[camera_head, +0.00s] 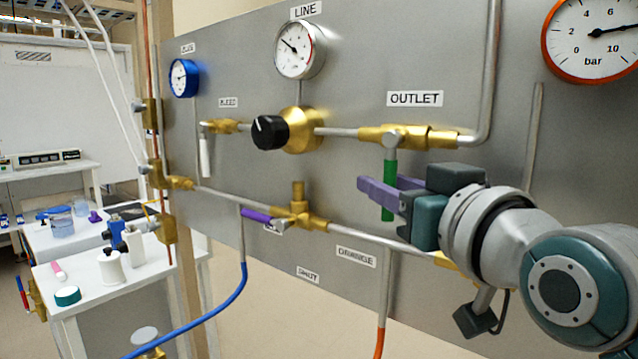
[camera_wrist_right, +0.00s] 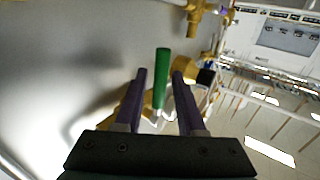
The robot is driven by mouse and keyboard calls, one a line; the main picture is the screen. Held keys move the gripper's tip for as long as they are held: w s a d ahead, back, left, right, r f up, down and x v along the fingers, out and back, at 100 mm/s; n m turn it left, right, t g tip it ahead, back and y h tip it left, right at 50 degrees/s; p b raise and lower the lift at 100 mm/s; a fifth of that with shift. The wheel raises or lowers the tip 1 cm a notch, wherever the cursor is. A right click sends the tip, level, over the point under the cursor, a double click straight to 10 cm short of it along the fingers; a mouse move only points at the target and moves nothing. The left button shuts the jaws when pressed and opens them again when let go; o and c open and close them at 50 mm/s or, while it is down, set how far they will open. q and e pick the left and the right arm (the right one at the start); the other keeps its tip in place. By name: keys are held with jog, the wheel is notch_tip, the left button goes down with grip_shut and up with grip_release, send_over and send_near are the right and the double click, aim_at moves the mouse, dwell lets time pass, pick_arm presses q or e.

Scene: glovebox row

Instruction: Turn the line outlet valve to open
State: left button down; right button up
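The line outlet valve is a brass fitting (camera_head: 408,136) under the OUTLET label (camera_head: 415,98). Its green lever (camera_head: 389,172) hangs straight down, across the pipe's direction. My right gripper (camera_head: 378,187) is at the lever's lower half, with its purple fingers reaching toward the panel. In the right wrist view the green lever (camera_wrist_right: 162,80) shows in the gap between the two open fingers (camera_wrist_right: 160,73), with space on both sides. The lever's lower end is partly hidden by the fingers in the head view. My left gripper is not in view.
A black regulator knob (camera_head: 268,133) and a line gauge (camera_head: 299,50) are left of the valve. A purple-handled valve (camera_head: 262,216) sits lower left. A bent steel pipe (camera_head: 491,70) rises right of the outlet. A bench with bottles (camera_head: 110,266) stands at far left.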

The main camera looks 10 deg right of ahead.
grip_shut()
dwell(1.1)
